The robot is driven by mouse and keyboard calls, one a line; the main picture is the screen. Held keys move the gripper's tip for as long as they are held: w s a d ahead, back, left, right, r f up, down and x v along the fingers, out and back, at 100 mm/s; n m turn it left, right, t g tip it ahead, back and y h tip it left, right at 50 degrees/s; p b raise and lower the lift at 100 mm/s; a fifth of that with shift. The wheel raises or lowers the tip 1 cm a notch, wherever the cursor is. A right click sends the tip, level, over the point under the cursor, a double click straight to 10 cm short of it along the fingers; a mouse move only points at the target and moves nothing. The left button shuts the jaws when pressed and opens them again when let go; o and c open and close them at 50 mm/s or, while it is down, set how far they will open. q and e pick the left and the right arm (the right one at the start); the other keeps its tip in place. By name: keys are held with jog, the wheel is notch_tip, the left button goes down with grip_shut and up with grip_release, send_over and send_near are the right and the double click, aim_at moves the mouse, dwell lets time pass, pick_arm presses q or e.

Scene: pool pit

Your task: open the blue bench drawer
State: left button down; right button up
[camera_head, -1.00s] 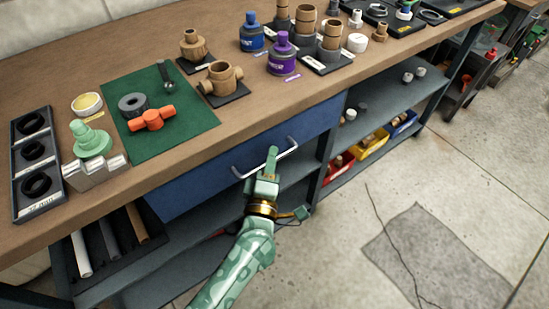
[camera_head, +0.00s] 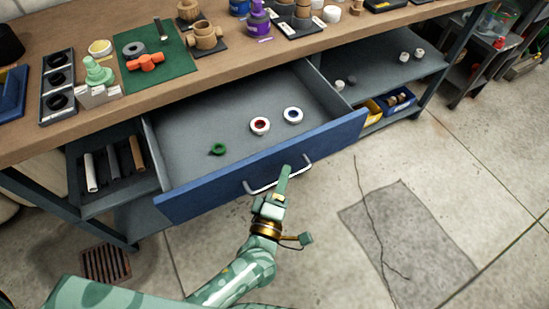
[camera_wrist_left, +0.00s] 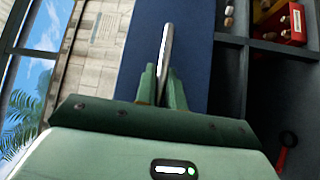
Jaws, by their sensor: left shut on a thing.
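The blue bench drawer (camera_head: 190,203) stands pulled out from under the wooden bench top in the head view. Inside it lie a green ring (camera_head: 218,149), a white ring with a red middle (camera_head: 260,125) and a white ring with a blue middle (camera_head: 293,115). My left gripper (camera_head: 283,178) is shut on the silver bar handle (camera_head: 262,189) on the drawer's front. In the left wrist view the handle (camera_wrist_left: 166,50) runs up from between the fingers (camera_wrist_left: 160,85), against the blue front (camera_wrist_left: 200,45). My right gripper is not in view.
The bench top (camera_head: 100,130) holds a green mat (camera_head: 175,75), fittings, a black tray and bottles. Open shelves with pipes (camera_head: 112,165) and small bins (camera_head: 398,98) flank the drawer. A floor grate (camera_head: 105,264) lies lower left. The concrete floor in front is mostly clear.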

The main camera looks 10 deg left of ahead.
pick_arm(q)
jog(key=s+d, duration=0.4)
jog(key=s, duration=0.1)
jog(key=shift+s, duration=0.4)
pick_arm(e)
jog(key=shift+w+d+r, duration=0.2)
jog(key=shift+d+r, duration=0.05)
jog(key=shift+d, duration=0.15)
pick_arm(q)
jog(key=c, duration=1.5)
grip_release()
jog(key=shift+f, duration=0.1)
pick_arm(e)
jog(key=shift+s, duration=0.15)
